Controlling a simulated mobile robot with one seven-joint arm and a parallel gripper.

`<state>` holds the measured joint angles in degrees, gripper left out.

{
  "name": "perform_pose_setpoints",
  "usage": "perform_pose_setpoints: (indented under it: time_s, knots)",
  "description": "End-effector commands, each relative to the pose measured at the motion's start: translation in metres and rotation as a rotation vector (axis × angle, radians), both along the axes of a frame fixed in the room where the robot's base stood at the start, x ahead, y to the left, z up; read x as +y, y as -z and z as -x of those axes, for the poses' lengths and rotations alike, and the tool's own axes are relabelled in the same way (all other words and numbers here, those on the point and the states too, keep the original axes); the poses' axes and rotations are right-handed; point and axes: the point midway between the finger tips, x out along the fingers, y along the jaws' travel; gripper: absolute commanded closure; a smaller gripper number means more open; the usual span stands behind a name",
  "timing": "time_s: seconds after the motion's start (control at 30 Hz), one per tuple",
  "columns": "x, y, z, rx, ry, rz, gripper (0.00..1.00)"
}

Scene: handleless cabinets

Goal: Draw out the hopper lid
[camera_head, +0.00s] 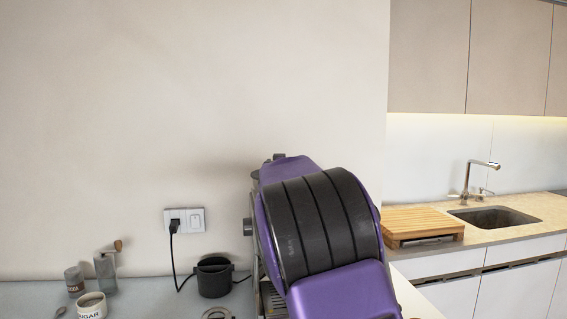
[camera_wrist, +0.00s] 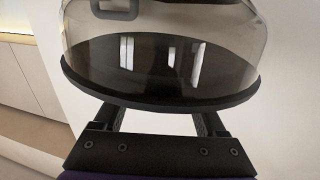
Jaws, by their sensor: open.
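The hopper lid (camera_wrist: 160,75) appears in the wrist view as a dark, shiny round disc with a black rim, joined to clear curved hopper walls (camera_wrist: 235,45). My gripper (camera_wrist: 161,115) is open, its two fingers spread apart at the near edge of the rim. The fingertips are partly hidden by the rim, and I cannot tell whether they touch it. In the head view my purple and black arm covers most of the coffee machine (camera_head: 265,297), and the hopper, lid and gripper are hidden.
A black round container (camera_head: 214,280), a sugar pot (camera_head: 91,306), a small tin (camera_head: 74,281) and a hand grinder (camera_head: 106,270) stand on the left counter. A cable runs from the wall socket (camera_head: 184,220). A wooden board (camera_head: 420,222) and sink (camera_head: 495,217) are at the right.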

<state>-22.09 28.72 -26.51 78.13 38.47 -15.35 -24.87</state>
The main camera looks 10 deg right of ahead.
Motion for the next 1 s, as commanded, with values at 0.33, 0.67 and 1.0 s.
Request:
perform_pose_setpoints:
  time_s: [0.33, 0.67, 1.0]
  knots:
    - [0.0029, 0.0000, -0.0010, 0.000, 0.000, 0.001, 0.27]
    - [0.0027, -0.0001, -0.0008, 0.000, 0.000, 0.000, 0.52]
    - [0.0027, -0.0002, -0.0008, -0.001, 0.000, 0.000, 1.00]
